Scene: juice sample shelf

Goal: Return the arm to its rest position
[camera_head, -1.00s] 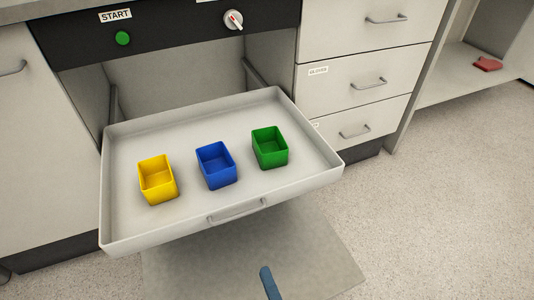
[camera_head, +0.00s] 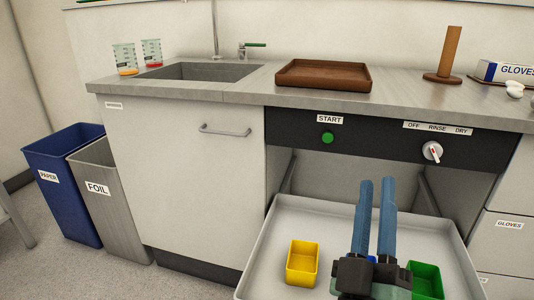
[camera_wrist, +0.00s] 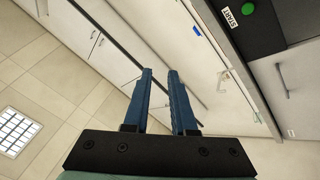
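My gripper (camera_head: 376,184) is raised in front of the pulled-out white tray drawer (camera_head: 259,258) in the head view. Its two blue fingers point up, with a clear gap and nothing between them. The wrist view also shows the gripper (camera_wrist: 160,72) open and empty, its fingers apart from any surface. It partly hides the tray, nearly all of the blue bin, and part of the green bin (camera_head: 427,278). The yellow bin (camera_head: 302,263) stands in the tray to the left of the gripper.
The counter (camera_head: 220,95) behind carries a brown tray (camera_head: 323,76), two beakers, a wooden post (camera_head: 449,55) and a gloves box (camera_head: 506,72). The drawer sticks out below the control panel (camera_head: 370,138). Paper (camera_head: 62,190) and foil (camera_head: 105,200) bins stand at left.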

